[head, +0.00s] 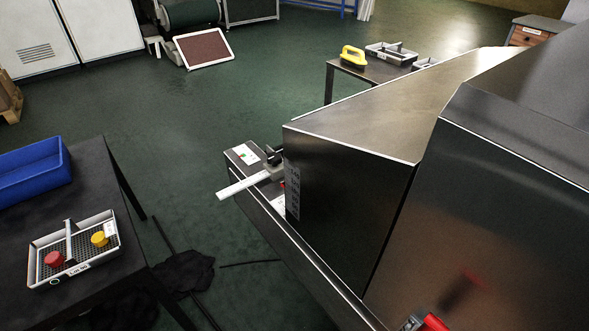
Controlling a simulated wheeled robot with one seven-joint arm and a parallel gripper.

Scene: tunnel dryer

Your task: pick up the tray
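A light grey tray (35,251) with a dark mesh floor and a bar handle across its middle stands on the dark table at the lower left. It holds a red round piece (54,259) and a yellow round piece (99,239), and a small label is on its front side. A similar grey tray (376,50) with a handle stands on a far table, beside a yellow object (352,55). Another small grey tray-like item is partly hidden at that table's right.
A blue bin (36,172) stands behind the near tray on the dark table (97,170). A large dark metal machine (345,200) fills the right, with a white bar (243,184) sticking out leftward. Green floor (200,120) lies open between them.

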